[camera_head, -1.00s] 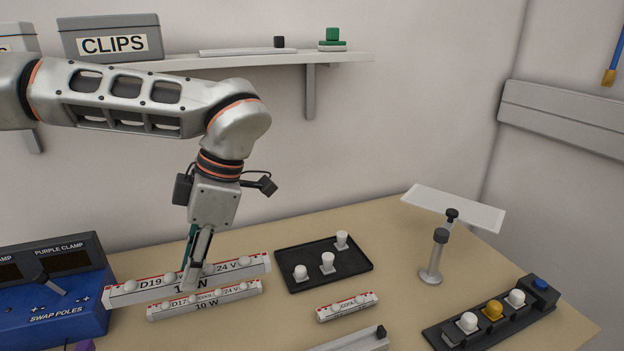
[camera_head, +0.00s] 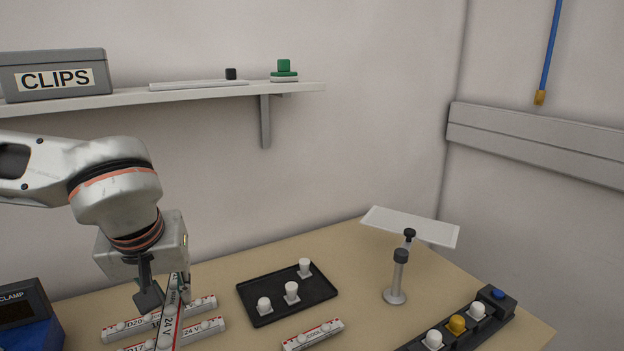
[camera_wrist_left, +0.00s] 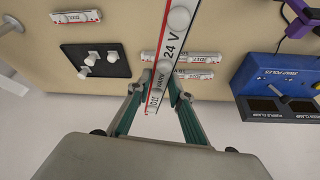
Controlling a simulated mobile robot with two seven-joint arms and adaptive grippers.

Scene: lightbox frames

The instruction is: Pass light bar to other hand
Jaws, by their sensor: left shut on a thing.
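A long white light bar with red marks and "24 V" print (camera_head: 169,328) is in my left gripper (camera_head: 168,292). The bar points toward the camera, above the table, and its near end runs out of the head view. In the left wrist view, my left gripper (camera_wrist_left: 157,92) is shut on the same bar (camera_wrist_left: 175,45) close to one end. The bar extends up past the top edge of that view. My right gripper is in no view.
Two light bars (camera_head: 125,329) lie on the table under the held one. A black tray (camera_head: 262,288) with white pegs, a short bar (camera_head: 313,335), a stand with a white panel (camera_head: 397,280) and a button strip (camera_head: 410,347) stand rightward. A shelf (camera_head: 200,92) is above.

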